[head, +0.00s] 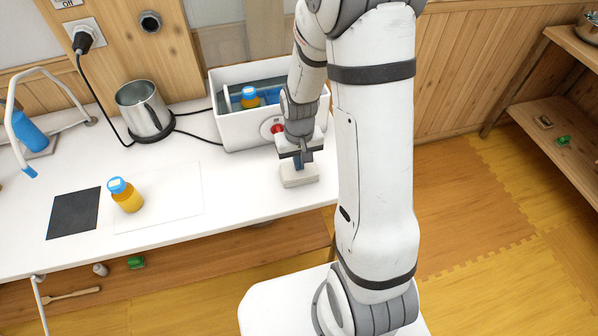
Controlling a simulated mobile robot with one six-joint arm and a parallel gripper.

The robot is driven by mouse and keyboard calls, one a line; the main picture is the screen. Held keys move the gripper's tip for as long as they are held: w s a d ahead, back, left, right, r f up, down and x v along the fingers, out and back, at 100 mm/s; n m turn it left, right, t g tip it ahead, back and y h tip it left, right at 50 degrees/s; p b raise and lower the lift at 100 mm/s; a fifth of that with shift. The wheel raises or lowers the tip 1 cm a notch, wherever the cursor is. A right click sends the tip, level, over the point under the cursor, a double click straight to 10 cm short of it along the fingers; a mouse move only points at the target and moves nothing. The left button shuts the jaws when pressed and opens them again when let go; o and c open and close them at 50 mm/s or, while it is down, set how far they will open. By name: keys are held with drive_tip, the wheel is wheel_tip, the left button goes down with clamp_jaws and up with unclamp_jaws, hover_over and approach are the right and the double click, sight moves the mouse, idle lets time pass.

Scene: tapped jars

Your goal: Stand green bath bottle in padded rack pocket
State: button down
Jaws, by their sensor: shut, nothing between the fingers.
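I see no clearly green bottle. A white open box with a blue inside (237,131) stands at the back of the table, with a red knob on its front. A yellow-orange bottle with a blue cap (250,98) is in it; my arm hides its right part. My gripper (303,160) is shut, in front of the box's right front corner. I cannot make out a padded rack pocket for certain.
An orange bottle with a blue cap (126,195) stands on the white table (230,190), beside a dark square mat (74,214). A metal jug (145,108) is at the back. A blue bottle (29,132) is far left. Small green items lie on the lower shelf (136,262) and right shelf (563,140).

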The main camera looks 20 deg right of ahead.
drive_tip(key=shift+r+p, duration=2.15)
drive_tip(key=shift+r, duration=0.9)
wheel_tip(320, 180, up, 8)
drive_tip(key=shift+f, duration=0.15)
drive_tip(key=s+r+t, duration=0.2)
drive_tip(key=s+r, duration=0.9)
drive_tip(key=s, duration=0.3)
drive_tip(key=shift+r+t, duration=0.35)
drive_tip(key=shift+t, duration=0.05)
